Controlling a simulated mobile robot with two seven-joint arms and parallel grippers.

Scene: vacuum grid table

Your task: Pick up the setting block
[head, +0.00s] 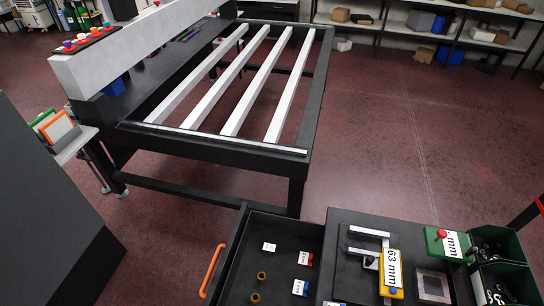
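Two labelled blocks that may be setting blocks lie on the dark bench top at lower right. One is a yellow block (390,274) with a white "63 mm" label and a blue knob, beside a light grey bracket (368,233). The other is a green block (445,247) with a red knob and a label partly readable as "mm". I cannot tell which one is the setting block of the task. Neither my left nor my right gripper shows in the head view.
An open drawer (238,262) with an orange handle holds small brass pieces and labelled blocks. Dark green bins (499,283) stand right of the bench top. The vacuum grid table (215,150) with light bars stands beyond. Open red floor (400,140) lies to its right.

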